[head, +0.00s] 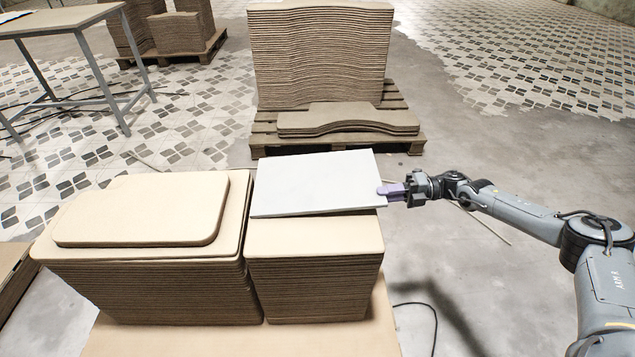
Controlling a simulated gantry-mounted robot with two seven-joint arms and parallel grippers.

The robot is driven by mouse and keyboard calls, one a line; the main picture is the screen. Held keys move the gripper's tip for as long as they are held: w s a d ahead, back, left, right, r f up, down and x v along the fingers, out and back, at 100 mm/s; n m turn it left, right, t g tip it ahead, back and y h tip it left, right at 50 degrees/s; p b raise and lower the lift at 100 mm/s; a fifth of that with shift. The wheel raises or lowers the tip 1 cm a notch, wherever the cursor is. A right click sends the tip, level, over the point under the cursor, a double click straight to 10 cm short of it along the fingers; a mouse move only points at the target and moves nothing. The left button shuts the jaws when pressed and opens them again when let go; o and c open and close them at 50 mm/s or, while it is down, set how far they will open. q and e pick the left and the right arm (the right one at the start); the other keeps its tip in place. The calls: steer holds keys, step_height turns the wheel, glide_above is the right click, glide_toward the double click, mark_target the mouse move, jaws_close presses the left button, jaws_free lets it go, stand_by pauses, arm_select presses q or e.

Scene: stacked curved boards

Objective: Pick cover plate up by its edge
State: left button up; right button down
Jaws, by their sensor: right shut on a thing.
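The cover plate (316,184) is a flat white rectangular board on top of the right-hand stack of curved boards (313,238). It lies a little askew over the back part of the stack, and its front left edge looks slightly above the top board. My right gripper (388,190) comes in from the right and is shut on the plate's right edge, with its purple fingers at that edge. Whether the plate's far side rests on the stack is hidden. My left gripper is not in view.
A second stack (155,280) stands close on the left with a smaller rounded board (145,208) on top. Behind, a wooden pallet (404,131) carries a tall stack of wavy boards (320,55). A metal-legged table (62,18) is at upper left.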

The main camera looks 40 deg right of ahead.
step_height(320, 180, up, 3)
steer(key=shift+r+p, duration=0.15)
steer(key=shift+p, duration=1)
